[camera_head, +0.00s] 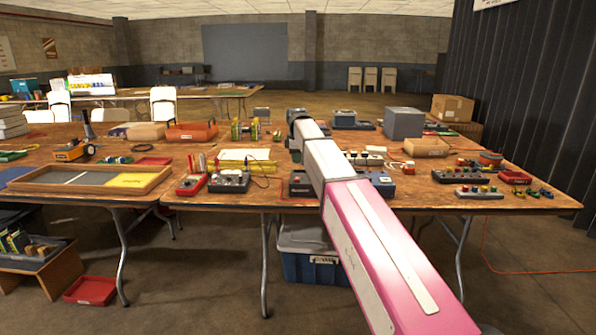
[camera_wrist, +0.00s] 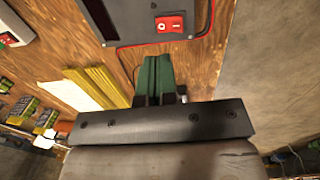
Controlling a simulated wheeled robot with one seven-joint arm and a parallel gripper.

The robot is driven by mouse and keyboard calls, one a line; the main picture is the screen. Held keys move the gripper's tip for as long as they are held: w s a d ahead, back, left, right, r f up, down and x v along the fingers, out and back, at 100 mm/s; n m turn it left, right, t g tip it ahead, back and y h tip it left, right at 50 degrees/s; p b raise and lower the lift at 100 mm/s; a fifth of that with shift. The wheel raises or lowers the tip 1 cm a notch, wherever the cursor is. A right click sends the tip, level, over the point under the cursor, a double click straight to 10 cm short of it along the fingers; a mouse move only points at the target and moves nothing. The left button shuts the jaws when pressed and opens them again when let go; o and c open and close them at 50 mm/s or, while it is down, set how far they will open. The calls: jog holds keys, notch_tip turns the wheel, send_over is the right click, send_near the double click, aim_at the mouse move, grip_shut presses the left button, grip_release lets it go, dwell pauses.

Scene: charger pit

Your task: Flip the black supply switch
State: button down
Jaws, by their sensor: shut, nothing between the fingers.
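In the wrist view a dark grey-black supply box (camera_wrist: 135,28) stands at the top, cut off by the frame edge. Its red rocker switch (camera_wrist: 170,24) shows on the face toward the camera, with white marks. My gripper (camera_wrist: 155,62) is shut and empty, its green fingers just below the box and the switch in the picture. I cannot tell whether the fingertips touch anything. In the head view a dark box (camera_head: 301,181), probably the same supply, sits at the table's front edge, partly hidden by my arm. The gripper is not discernible there.
A blue unit (camera_head: 381,182) stands right of my arm. A black meter box (camera_head: 229,181) and a red meter (camera_head: 191,185) lie to the left.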

notch_tip(320, 180, up, 7)
jog(key=shift+w, duration=0.2)
dwell(0.4)
